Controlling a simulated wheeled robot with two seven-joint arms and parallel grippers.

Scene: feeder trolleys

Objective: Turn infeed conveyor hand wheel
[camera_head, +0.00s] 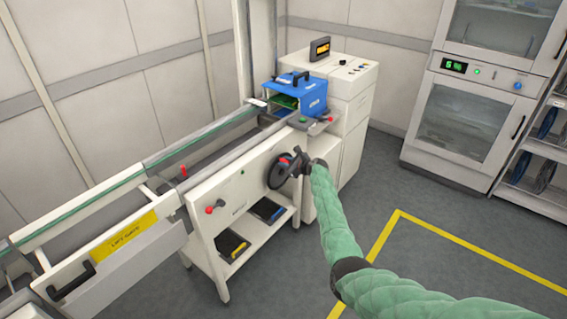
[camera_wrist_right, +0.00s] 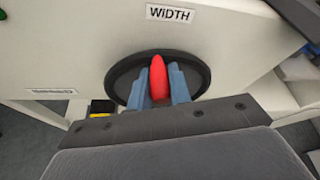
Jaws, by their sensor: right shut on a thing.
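The black hand wheel (camera_head: 277,174) is on the front panel of the white infeed conveyor (camera_head: 240,185). In the right wrist view the wheel (camera_wrist_right: 120,80) sits below a "WIDTH" label (camera_wrist_right: 170,14). Its red handle (camera_wrist_right: 158,78) stands between the two blue-grey fingers of my right gripper (camera_wrist_right: 160,85), which is shut on it. In the head view my right gripper (camera_head: 296,164) is at the wheel's right side, and the green-sleeved arm hides little of the wheel. My left gripper is not in view.
A red knob (camera_head: 210,210) protrudes left of the wheel. Shelf trays (camera_head: 268,210) lie below it. A blue box (camera_head: 305,95) stands on the conveyor's far end. A lift gate with a black handle (camera_head: 72,282) is at lower left. Floor right of the yellow line (camera_head: 450,254) is clear.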

